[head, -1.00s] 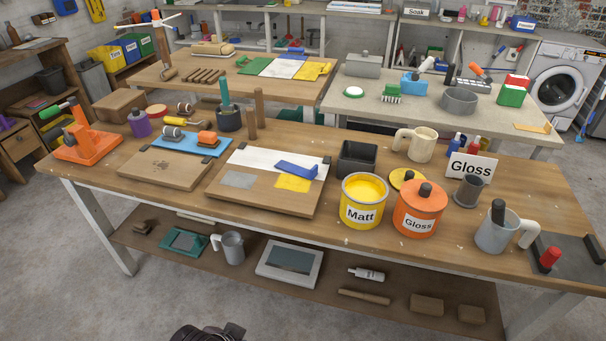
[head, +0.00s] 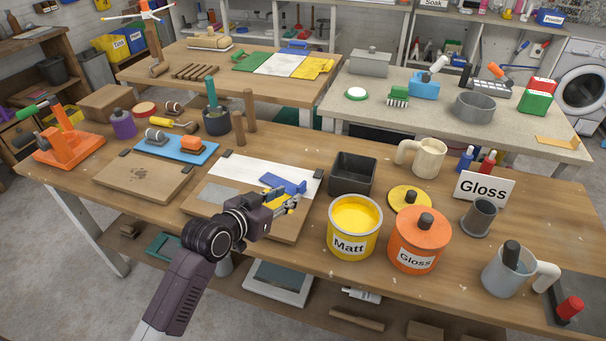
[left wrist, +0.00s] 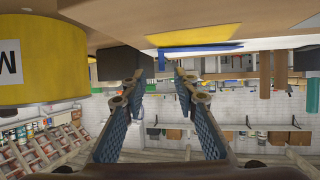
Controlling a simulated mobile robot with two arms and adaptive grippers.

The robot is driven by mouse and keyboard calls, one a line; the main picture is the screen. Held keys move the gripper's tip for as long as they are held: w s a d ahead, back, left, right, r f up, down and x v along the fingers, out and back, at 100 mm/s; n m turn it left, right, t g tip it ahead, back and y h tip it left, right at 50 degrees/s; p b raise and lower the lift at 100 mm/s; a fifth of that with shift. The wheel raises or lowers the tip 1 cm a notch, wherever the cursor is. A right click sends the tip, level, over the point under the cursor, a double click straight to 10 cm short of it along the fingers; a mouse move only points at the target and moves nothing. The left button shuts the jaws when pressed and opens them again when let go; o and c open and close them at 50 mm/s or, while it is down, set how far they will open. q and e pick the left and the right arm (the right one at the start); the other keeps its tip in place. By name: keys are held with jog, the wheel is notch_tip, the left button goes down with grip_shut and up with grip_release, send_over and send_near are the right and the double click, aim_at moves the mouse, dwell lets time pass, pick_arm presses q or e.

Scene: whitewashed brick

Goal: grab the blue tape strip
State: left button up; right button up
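The blue tape strip (head: 278,182) lies on the wooden board (head: 270,232) at the lower edge of the white sheet (head: 240,171), beside the yellow patch that my fingers now largely cover. My left gripper (head: 291,201) is over the board, its fingertips just in front of the strip and overlapping its right part in the head view. In the left wrist view, which is upside down, the strip (left wrist: 205,47) crosses beyond the fingertips. The two fingers of the gripper (left wrist: 158,76) stand apart with nothing between them. My right gripper is not in view.
The yellow Matt tin (head: 352,230) stands close right of my left gripper, with the orange Gloss tin (head: 419,240) beyond. A black square box (head: 353,174) stands right of the board. A grey patch (head: 217,193) lies on the board's left.

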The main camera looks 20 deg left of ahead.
aim_at(298, 190)
pick_arm(q)
jog(key=shift+w, duration=0.5)
jog(key=shift+w+d, duration=0.1)
jog(key=shift+w, duration=0.15)
jog(key=x, duration=0.3)
jog(key=shift+s+f, duration=0.1)
jog(key=x, duration=0.3)
jog(key=shift+f+p, duration=0.25)
jog(key=shift+p, duration=0.1)
jog(key=shift+w, duration=0.2)
jog(key=shift+c, duration=0.3)
grip_shut()
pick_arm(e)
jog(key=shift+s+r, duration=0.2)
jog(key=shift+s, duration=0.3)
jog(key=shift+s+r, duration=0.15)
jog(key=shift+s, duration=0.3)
